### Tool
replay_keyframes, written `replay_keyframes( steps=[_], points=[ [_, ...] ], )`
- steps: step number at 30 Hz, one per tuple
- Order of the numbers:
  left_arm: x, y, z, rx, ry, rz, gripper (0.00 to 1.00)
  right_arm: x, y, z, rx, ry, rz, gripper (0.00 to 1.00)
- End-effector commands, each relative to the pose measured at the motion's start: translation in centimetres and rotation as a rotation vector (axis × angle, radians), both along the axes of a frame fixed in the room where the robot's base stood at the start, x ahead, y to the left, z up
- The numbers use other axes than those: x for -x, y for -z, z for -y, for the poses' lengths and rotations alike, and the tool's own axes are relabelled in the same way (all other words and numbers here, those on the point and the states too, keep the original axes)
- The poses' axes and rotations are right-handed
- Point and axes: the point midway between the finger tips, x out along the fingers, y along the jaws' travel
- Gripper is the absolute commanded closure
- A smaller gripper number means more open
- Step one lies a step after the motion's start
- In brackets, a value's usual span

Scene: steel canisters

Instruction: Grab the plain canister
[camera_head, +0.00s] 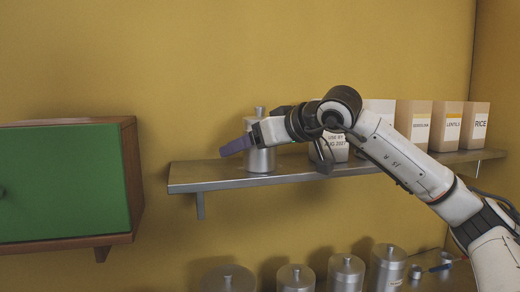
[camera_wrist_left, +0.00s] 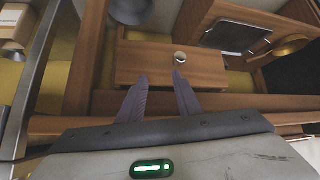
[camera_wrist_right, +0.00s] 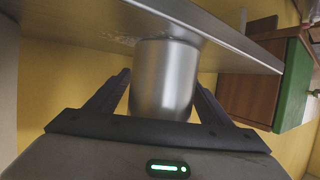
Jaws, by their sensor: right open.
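A plain steel canister (camera_head: 260,161) with a knobbed lid stands upright at the left part of the grey wall shelf (camera_head: 225,178). My right gripper (camera_head: 240,146) is at it, partly covering its upper body. In the right wrist view the canister (camera_wrist_right: 166,80) stands between the two spread fingers of my right gripper (camera_wrist_right: 158,98), with gaps visible at its sides. No label shows on it. My left gripper (camera_wrist_left: 158,92) is open and empty, away from the shelf, and is outside the head view.
A container printed "USE BY" (camera_head: 337,152) stands right of the canister, partly behind my right arm. Labelled boxes (camera_head: 446,126) fill the shelf's right end. A green-doored cabinet (camera_head: 65,182) hangs at left. Several steel canisters (camera_head: 346,273) stand below.

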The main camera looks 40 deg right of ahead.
Motion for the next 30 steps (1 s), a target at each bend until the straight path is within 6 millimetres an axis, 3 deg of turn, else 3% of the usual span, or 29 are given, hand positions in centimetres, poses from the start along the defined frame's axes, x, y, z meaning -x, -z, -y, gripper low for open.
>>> replay_keyframes(
  steps=[2, 10, 20, 30],
  points=[
    [0.0, 0.0, 0.0, 0.000, 0.000, 0.000, 0.69, 0.0, 0.0, 0.0, 0.000, 0.000, 0.000, 0.31],
    [0.2, 0.1, 0.0, 0.000, 0.000, -0.004, 0.69, 0.0, 0.0, 0.0, 0.000, 0.000, 0.000, 0.77],
    [0.6, 0.0, 0.0, -0.001, -0.001, -0.012, 0.69, 0.0, -1.2, -0.1, -0.001, -0.001, 0.005, 0.78],
    [0.6, -1.9, -0.1, -0.001, 0.000, -0.014, 0.69, 0.0, -7.9, -0.2, -0.003, -0.004, 0.007, 0.78]
  ],
)
